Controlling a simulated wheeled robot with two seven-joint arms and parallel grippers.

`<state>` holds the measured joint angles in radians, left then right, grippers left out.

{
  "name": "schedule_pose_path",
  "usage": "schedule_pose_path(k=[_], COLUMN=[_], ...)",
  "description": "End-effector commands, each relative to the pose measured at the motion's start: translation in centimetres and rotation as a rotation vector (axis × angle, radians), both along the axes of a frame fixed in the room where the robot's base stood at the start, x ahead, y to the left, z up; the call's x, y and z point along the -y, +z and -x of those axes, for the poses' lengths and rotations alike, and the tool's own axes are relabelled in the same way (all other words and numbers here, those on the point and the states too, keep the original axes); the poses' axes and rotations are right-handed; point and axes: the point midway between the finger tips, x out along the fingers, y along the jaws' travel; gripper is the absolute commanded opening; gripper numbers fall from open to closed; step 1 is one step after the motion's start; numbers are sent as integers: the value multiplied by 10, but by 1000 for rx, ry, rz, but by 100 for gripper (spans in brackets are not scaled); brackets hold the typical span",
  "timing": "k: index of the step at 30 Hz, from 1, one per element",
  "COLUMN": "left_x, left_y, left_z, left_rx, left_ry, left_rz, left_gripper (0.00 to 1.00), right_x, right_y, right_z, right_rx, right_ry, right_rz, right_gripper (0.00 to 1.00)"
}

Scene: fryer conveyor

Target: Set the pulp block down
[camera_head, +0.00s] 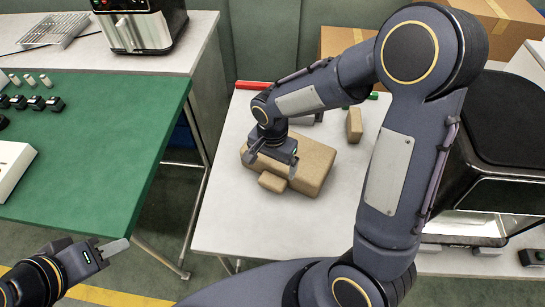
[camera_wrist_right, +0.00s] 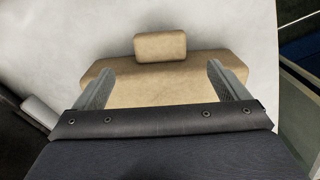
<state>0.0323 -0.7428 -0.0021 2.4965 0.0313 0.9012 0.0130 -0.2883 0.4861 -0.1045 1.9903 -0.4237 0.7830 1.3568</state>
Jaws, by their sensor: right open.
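A large tan block (camera_head: 312,163) lies flat on the white table. A small tan block (camera_head: 272,182) lies against or close beside its near side; in the right wrist view the small block (camera_wrist_right: 160,46) sits just beyond the large one (camera_wrist_right: 150,92). Another small tan block (camera_head: 354,125) stands behind to the right. I cannot tell which is the pulp block. My right gripper (camera_head: 271,164) is open above the large block, fingers apart with nothing held between them; contact is unclear. My left gripper (camera_head: 108,250) is low at the left, away from the blocks; its opening is unclear.
A red bar (camera_head: 254,85) lies at the table's back edge. A black appliance (camera_head: 500,170) stands at the right. A green-topped table (camera_head: 100,130) is at the left, across a gap. The white table's front (camera_head: 245,225) is clear.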

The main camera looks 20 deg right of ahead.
Motion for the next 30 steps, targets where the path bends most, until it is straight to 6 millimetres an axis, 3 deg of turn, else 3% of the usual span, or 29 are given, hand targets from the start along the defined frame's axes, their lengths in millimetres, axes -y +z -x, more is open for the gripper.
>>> schedule_pose_path(k=[3, 10, 14, 17, 22, 27, 30], left_x=[0, 0, 0, 0, 0, 0, 0], left_y=[-1, -1, -1, -1, -1, -1, -1], left_z=[0, 0, 0, 0, 0, 0, 0], left_rx=[0, 0, 0, 0, 0, 0, 0], left_ry=[0, 0, 0, 0, 0, 0, 0], left_rz=[0, 0, 0, 0, 0, 0, 0], left_gripper=[36, 36, 36, 36, 36, 36, 36], right_x=[0, 1, 13, 28, 50, 57, 56], right_y=[15, 25, 44, 71, 113, 134, 138], right_z=[-1, 1, 12, 32, 85, 133, 152], right_rx=[4, 2, 32, 89, 248, 427, 510], right_ry=[2, 4, 43, 118, 302, 489, 576], right_rz=[-1, -4, -46, -107, -192, -202, -181], right_gripper=[94, 94, 94, 94, 94, 94, 94])
